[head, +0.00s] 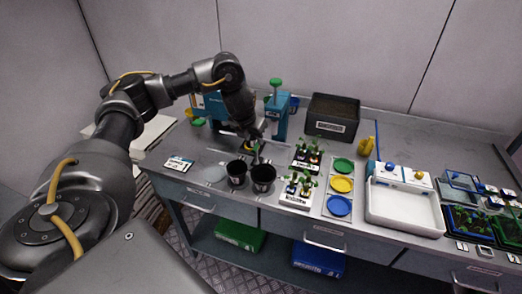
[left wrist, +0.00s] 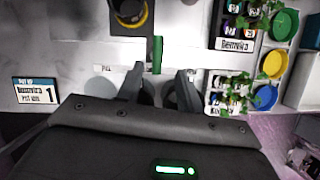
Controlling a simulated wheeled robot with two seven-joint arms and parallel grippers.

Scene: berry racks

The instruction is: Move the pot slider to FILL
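The pot slider shows in the left wrist view as a pale rail with an upright green handle (left wrist: 157,54). Two black pots (head: 237,171) (head: 263,176) stand at the bench front in the head view, below my left gripper (head: 253,154). In the left wrist view my left gripper (left wrist: 160,78) is open, its two fingers apart with the green handle between and just beyond their tips. I cannot tell whether either finger touches it. A small white label (left wrist: 105,68) lies left of the handle, too small to read surely. My right gripper is not in view.
A teal press (head: 282,113) with a green knob stands behind. Seedling trays (head: 296,201), a colour-dish strip (head: 330,206), a white basin (head: 405,210) and a dark soil box (head: 333,117) are to the right. A sign card (head: 178,163) lies left.

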